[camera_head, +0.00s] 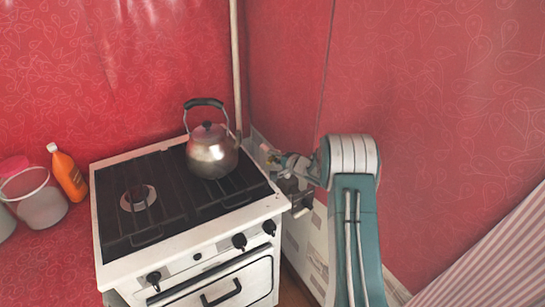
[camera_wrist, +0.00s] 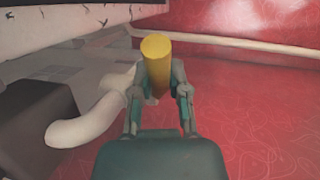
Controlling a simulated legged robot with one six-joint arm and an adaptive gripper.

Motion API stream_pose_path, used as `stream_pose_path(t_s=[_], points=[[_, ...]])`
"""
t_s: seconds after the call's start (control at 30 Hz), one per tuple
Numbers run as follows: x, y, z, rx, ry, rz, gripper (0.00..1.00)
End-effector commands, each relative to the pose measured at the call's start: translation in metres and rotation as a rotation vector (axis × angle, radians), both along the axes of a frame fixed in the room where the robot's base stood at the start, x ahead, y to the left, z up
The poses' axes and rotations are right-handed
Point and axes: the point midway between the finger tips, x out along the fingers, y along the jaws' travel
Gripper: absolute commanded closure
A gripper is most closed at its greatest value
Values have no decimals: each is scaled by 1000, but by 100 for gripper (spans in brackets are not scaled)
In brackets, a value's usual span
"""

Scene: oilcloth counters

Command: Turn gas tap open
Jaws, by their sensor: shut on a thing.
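The gas tap's yellow handle (camera_wrist: 155,62) stands between the two fingers of my gripper (camera_wrist: 160,92) in the wrist view. The fingers are shut on it from both sides. In the head view my gripper (camera_head: 272,157) reaches left to the gap between the stove's right side and the red wall. The tap is small there and mostly hidden by the gripper.
A white stove (camera_head: 188,245) with a black top stands left of my gripper. A metal kettle (camera_head: 212,155) sits on its back right. A thin vertical pipe (camera_head: 235,60) runs up the wall. An orange bottle (camera_head: 68,175) and a bucket (camera_head: 38,200) are far left.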

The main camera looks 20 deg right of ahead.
Motion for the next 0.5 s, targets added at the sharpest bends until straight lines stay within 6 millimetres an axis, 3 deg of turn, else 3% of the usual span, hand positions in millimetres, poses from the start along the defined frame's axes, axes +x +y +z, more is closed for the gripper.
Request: stream_pose_path(t_s=[0.33,0.37,0.4,0.5], points=[[-1,-1,-5,-1,10,-3,100],[-1,-1,-5,-1,10,-3,65],[-1,-1,-5,-1,10,-3,48],[-1,-1,-4,-1,7,-2,43]])
